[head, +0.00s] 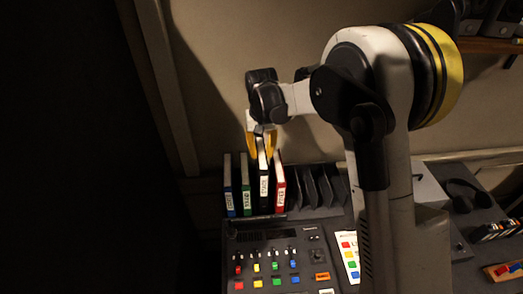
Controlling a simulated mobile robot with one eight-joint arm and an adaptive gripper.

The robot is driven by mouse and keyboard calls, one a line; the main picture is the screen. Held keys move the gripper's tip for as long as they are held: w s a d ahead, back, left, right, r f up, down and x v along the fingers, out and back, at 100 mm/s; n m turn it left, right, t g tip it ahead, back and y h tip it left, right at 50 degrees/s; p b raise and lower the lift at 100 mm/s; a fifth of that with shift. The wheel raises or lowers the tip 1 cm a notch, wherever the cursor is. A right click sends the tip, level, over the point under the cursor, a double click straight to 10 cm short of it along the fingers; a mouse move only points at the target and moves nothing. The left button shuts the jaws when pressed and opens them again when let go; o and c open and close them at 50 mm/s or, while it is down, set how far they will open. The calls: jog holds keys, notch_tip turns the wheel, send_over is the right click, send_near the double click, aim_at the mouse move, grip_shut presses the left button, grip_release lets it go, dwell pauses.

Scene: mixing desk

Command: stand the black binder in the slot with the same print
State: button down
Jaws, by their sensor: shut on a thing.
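The black binder (264,192) is upright, spine facing the camera, with a white label whose print is too small to read. It is between a green binder (246,190) and a red binder (280,188). My gripper (260,153) points down with yellow fingers and is shut on the black binder's top. The binder's lower end is close to the rack; I cannot tell whether it rests on the bottom. Slot prints are not readable.
A blue binder (228,190) stands left of the green one. Dark dividers (325,188) stand right of the red binder, with empty slots. The mixing desk (255,242) with coloured buttons lies in front. A colour-marked sheet (349,256) lies beside it. My arm hides part of the right side.

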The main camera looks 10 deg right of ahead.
notch_tip(320, 180, down, 6)
jog(key=b, duration=0.3)
dwell(0.3)
jog(key=shift+f+b, duration=0.35)
jog(key=shift+b, duration=0.2)
dwell(1.6)
jog(key=c, duration=1.2)
grip_release()
notch_tip(320, 180, up, 12)
jog(key=shift+s, duration=0.15)
